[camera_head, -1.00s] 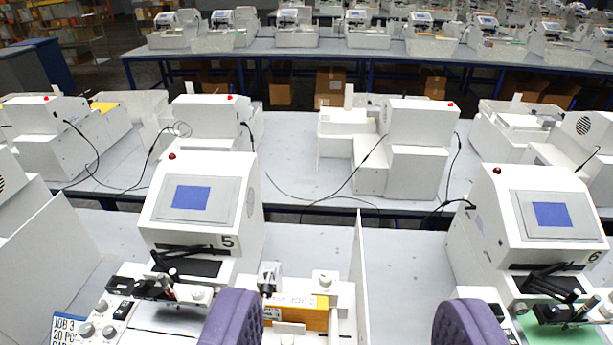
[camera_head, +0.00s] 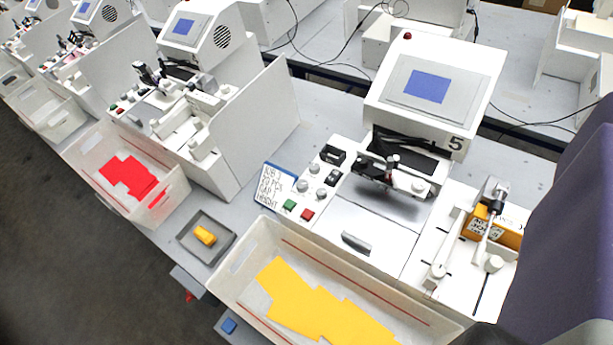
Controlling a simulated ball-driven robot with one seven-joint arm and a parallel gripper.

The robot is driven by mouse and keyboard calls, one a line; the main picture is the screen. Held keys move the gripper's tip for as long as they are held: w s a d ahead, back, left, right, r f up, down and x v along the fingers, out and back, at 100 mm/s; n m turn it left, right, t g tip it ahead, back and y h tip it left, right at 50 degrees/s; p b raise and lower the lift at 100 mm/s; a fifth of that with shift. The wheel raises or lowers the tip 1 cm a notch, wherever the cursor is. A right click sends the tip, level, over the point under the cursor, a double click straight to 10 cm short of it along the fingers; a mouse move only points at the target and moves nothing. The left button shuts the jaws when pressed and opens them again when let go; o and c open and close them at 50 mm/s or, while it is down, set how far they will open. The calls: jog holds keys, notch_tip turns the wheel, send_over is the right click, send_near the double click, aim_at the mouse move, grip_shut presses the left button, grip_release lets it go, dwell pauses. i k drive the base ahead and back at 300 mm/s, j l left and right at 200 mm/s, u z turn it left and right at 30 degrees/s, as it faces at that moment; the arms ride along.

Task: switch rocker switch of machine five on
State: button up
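Machine five (camera_head: 440,80), a white plotter with a blue screen and the number 5, stands right of the middle. Its control panel (camera_head: 318,183) is on the left side of its front, with round knobs, a green button (camera_head: 289,205) and a red button (camera_head: 307,214). Two small black parts sit there, an upper one (camera_head: 333,154) and a lower one (camera_head: 333,178); I cannot tell which is the rocker switch or its position. A large purple shape, seemingly part of my gripper (camera_head: 572,215), fills the right edge, apart from the panel in the picture. Its fingertips are not clear.
A white bin (camera_head: 225,272) with yellow sheets stands in front of machine five. A grey tray (camera_head: 190,253) with a yellow piece lies to its left. A job sign (camera_head: 274,190) stands beside the panel. A white partition (camera_head: 255,140) separates the neighbouring machine. Floor (camera_head: 60,250) is open at lower left.

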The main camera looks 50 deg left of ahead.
aim_at(331, 179)
jog(key=j, duration=0.5)
jog(key=k+j+z, duration=0.15)
jog(key=j, duration=0.85)
jog(key=k+j+z, duration=0.15)
jog(key=j, duration=0.35)
jog(key=k+j, duration=0.1)
jog(key=j, duration=0.4)
jog(key=j+z, duration=0.3)
jog(key=j, duration=0.25)
jog(key=j+z, duration=0.25)
jog(key=j, duration=0.3)
jog(key=i+l, duration=0.15)
jog(key=l, duration=0.15)
jog(key=i+l+u, duration=0.1)
jog(key=l, duration=0.2)
jog(key=i+l+u, duration=0.1)
jog(key=i+l, duration=0.2)
jog(key=l, duration=0.35)
